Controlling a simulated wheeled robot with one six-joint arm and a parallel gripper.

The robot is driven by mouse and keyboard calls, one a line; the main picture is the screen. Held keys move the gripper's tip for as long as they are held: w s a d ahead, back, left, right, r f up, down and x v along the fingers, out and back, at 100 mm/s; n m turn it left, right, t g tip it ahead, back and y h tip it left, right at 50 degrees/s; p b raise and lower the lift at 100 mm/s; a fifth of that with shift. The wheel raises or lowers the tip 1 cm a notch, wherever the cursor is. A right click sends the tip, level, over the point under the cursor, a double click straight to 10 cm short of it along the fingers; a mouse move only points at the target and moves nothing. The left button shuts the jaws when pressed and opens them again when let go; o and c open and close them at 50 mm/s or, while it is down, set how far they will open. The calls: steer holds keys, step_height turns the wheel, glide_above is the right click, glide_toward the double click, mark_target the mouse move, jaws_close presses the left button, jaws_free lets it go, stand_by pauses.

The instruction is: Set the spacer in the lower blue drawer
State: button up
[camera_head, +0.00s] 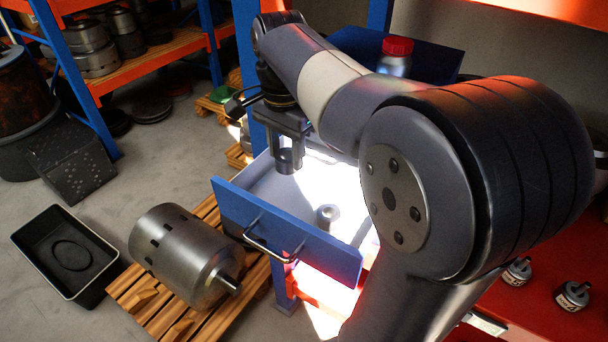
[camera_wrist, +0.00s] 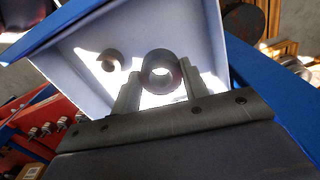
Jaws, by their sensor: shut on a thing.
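My gripper (camera_head: 289,147) is shut on a dark grey ring-shaped spacer (camera_head: 289,162). It holds the spacer above the open blue drawer (camera_head: 285,238), over the left part of its pale interior. In the wrist view the spacer (camera_wrist: 161,72) sits between the two fingertips (camera_wrist: 162,84), its hole facing the camera. A similar ring (camera_head: 327,214) lies on the drawer floor near the front wall, apart from the held spacer; it also shows in the wrist view (camera_wrist: 111,60). My arm hides the right part of the drawer.
A metal rotor (camera_head: 185,250) lies on a wooden pallet (camera_head: 139,287) left of the drawer. A black bin (camera_head: 42,272) stands on the floor. A red-capped bottle (camera_head: 396,58) stands behind my arm. Small metal parts (camera_head: 572,295) rest on a red surface at right.

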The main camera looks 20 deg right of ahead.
mark_target(286, 157)
step_height(286, 157, down, 9)
steer(key=shift+s+r, duration=0.1)
steer(key=shift+s, duration=0.05)
stand_by(0.4)
steer(key=shift+f, duration=0.25)
steer(key=o, duration=1.3)
steer(key=shift+c, duration=0.2)
step_height(286, 157, up, 12)
steer(key=shift+r, duration=0.2)
